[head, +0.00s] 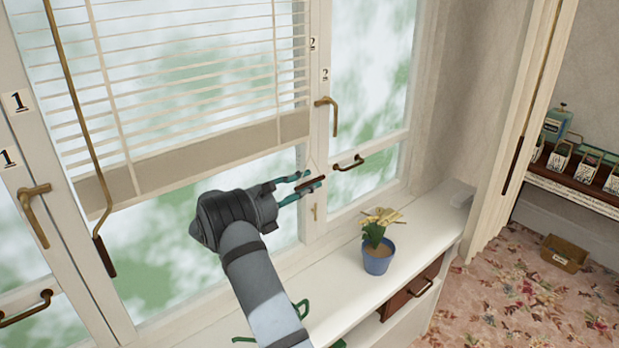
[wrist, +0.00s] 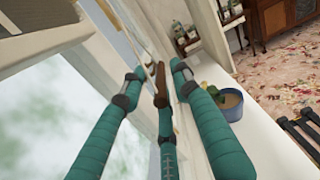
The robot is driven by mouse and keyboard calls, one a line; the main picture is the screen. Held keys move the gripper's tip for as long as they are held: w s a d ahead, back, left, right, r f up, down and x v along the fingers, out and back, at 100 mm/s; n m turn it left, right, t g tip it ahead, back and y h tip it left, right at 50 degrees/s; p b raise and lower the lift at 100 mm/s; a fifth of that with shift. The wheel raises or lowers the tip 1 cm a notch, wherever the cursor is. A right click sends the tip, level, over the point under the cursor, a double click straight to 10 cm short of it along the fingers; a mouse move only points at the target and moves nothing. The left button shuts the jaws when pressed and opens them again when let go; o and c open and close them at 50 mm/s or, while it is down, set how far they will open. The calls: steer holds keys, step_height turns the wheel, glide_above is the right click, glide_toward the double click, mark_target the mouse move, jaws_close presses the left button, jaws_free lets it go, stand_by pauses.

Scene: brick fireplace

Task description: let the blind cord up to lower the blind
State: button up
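The blind (head: 200,85) has pale slats and covers the upper part of the left window; its beige bottom rail (head: 215,155) hangs slightly slanted. My gripper (head: 308,184), with teal fingers, is at the window post just right of the blind's lower end. It is shut on a brown cord pull (head: 309,184), which lies tilted among the fingertips, roughly along them. The pull also shows between the fingers in the wrist view (wrist: 161,85). A thin pale cord rises from it. Their contact surfaces are partly hidden.
A blue pot with a plant (head: 376,262) stands on the white sill, below right of my gripper. Brass window handles (head: 328,112) and a brown-ended rod (head: 85,130) jut out nearby. A wooden drawer (head: 412,290) is below the sill.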

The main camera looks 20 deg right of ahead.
steer(key=shift+w+d, duration=0.15)
steer(key=shift+d, duration=0.55)
steer(key=shift+c, duration=1.4)
steer(key=c, duration=0.4)
jaws_close()
